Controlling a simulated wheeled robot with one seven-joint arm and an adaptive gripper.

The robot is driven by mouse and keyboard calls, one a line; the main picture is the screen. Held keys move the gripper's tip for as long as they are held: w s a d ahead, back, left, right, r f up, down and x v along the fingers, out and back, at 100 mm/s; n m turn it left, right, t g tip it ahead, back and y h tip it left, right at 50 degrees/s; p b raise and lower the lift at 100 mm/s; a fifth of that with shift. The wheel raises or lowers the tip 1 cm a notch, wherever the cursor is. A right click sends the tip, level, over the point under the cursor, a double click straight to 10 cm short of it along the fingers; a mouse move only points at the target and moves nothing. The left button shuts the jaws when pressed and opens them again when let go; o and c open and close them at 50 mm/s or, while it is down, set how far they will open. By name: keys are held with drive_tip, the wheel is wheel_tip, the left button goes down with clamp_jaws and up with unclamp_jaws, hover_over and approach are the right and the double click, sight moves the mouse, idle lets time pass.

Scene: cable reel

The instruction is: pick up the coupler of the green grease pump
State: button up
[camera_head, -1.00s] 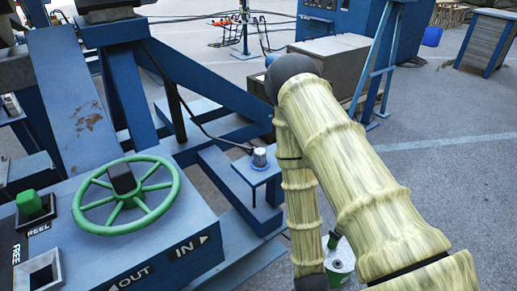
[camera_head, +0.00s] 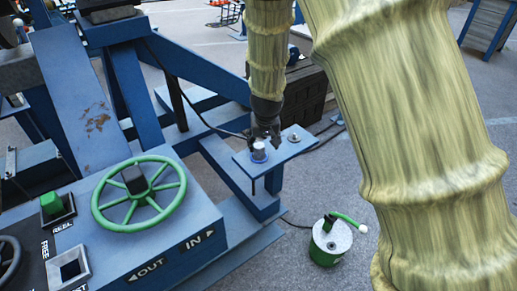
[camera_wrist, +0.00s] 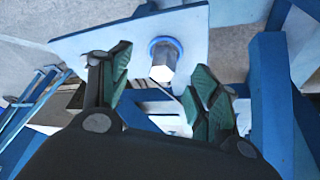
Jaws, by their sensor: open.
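The green grease pump (camera_head: 331,241) stands on the ground, with a green lever and a white lid. A silver cylindrical fitting with a blue ring (camera_head: 259,152) stands upright on a blue shelf (camera_head: 274,160); it appears to be the coupler. It also shows in the wrist view (camera_wrist: 162,63) with a hexagonal end. My gripper (camera_head: 264,136) hangs over the shelf, close to the fitting. In the wrist view my gripper (camera_wrist: 160,78) is open, its green-padded fingers either side of the fitting, with nothing held. I cannot tell whether either finger touches it.
A second small round fitting (camera_head: 294,138) sits on the shelf's right part. Blue frame beams stand left of the shelf. A control box with a green handwheel (camera_head: 139,196) is at front left. A black line runs along the frame near the shelf. Ground around the pump looks clear.

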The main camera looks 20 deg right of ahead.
sight(259, 146)
drive_tip(key=w, duration=0.1)
drive_tip(key=w+f, duration=0.1)
drive_tip(key=w+f+p, duration=0.1)
drive_tip(key=shift+w+a, duration=0.25)
drive_tip(key=shift+w, duration=0.05)
drive_tip(key=shift+p+x, duration=1.05)
drive_tip(key=shift+x, duration=1.7)
drive_tip(key=c, duration=1.3)
drive_tip(key=shift+t, duration=0.3)
